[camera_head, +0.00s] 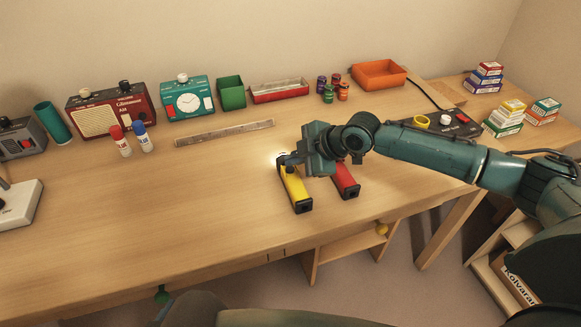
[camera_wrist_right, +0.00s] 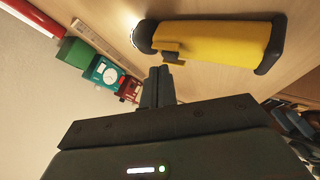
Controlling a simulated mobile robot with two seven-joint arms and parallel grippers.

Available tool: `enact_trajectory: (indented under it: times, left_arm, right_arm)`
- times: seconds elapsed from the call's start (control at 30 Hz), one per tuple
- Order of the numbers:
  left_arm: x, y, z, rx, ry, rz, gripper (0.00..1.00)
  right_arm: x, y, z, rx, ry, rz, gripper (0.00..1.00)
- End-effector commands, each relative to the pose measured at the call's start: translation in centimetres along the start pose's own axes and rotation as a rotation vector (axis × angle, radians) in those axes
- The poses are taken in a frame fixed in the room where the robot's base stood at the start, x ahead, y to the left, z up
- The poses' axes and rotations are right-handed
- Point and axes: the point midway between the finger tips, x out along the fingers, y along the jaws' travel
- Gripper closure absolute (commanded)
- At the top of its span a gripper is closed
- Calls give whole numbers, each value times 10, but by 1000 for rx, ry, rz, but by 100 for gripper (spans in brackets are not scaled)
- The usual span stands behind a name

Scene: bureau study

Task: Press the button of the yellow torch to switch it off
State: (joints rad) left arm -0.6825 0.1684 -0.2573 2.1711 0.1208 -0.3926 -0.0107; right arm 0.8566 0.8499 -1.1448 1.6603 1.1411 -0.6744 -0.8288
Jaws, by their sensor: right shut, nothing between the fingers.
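The yellow torch (camera_head: 295,190) lies on the desk with its dark end cap toward the front edge. A bright glow shows on the desk at its far end, so it is lit. My right gripper (camera_head: 284,160) is shut and empty over the far end of the torch. In the right wrist view the torch (camera_wrist_right: 215,40) lies across the top, and the shut fingertips (camera_wrist_right: 160,72) are close to a small block on its side, the button (camera_wrist_right: 172,53). I cannot tell whether they touch. My left gripper is not in view.
A red torch (camera_head: 345,180) lies right beside the yellow one, partly under my right gripper. A ruler (camera_head: 225,133) lies behind to the left. A teal clock radio (camera_head: 187,97), green box (camera_head: 231,93) and orange tray (camera_head: 378,74) line the back.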

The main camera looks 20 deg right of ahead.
Motion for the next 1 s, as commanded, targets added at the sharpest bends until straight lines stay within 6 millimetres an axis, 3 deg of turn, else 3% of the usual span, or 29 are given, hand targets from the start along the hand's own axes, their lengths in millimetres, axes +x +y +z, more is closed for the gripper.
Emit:
enact_trajectory:
  times: [1.0]
  left_arm:
    - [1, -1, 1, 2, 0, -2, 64]
  right_arm:
    - [7, -5, 5, 0, -1, -1, 100]
